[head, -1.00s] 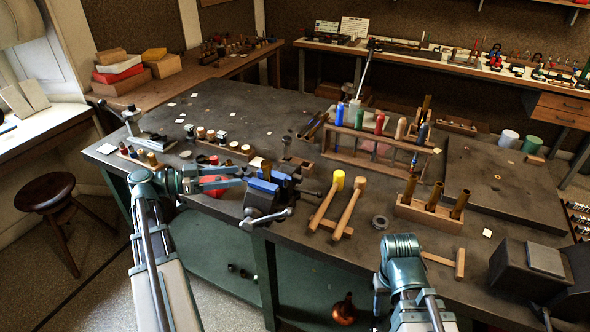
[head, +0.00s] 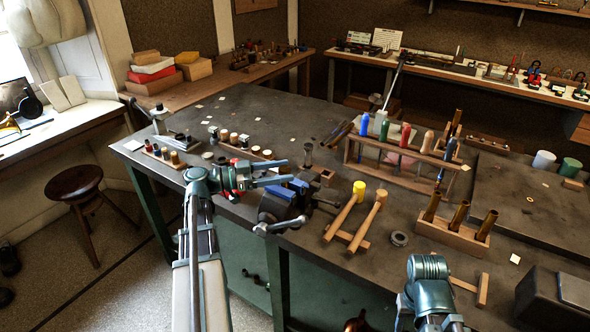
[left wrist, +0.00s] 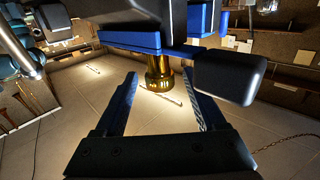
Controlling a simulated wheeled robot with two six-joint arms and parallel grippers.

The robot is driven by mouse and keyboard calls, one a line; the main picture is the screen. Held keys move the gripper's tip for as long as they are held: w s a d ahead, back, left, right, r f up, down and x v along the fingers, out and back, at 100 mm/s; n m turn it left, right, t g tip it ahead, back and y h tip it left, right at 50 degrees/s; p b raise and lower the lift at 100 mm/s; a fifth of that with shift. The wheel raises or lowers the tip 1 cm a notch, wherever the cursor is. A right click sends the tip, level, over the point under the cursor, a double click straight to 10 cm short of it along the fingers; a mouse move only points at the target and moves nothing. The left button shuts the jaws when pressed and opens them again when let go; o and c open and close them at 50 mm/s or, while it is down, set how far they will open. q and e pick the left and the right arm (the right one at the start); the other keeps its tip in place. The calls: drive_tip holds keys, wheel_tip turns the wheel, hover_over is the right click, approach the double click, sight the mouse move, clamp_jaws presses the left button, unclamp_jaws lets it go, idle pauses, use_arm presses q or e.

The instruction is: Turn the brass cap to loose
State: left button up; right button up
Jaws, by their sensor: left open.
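The brass cap (left wrist: 160,84) shows in the left wrist view as a short gold cylinder with dark marks on its side, at the blue jaws (left wrist: 132,41) of the vise. My left gripper (left wrist: 163,100) is open, with one finger on each side of the cap in the picture; I see no contact. In the head view my left gripper (head: 291,172) is beside the blue-jawed vise (head: 284,194) at the bench's front edge, and the cap cannot be made out there. My right arm shows at the lower right, but its gripper is not visible.
Two mallets (head: 342,217) lie right of the vise, beside a dark ring (head: 399,239). A wooden rack (head: 400,165) of coloured-handled tools stands behind them. A block with brass tubes (head: 455,234) is farther right. The middle of the bench (head: 265,110) is mostly clear.

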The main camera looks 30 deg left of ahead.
use_arm(q)
drive_tip(key=shift+x, duration=2.1)
clamp_jaws()
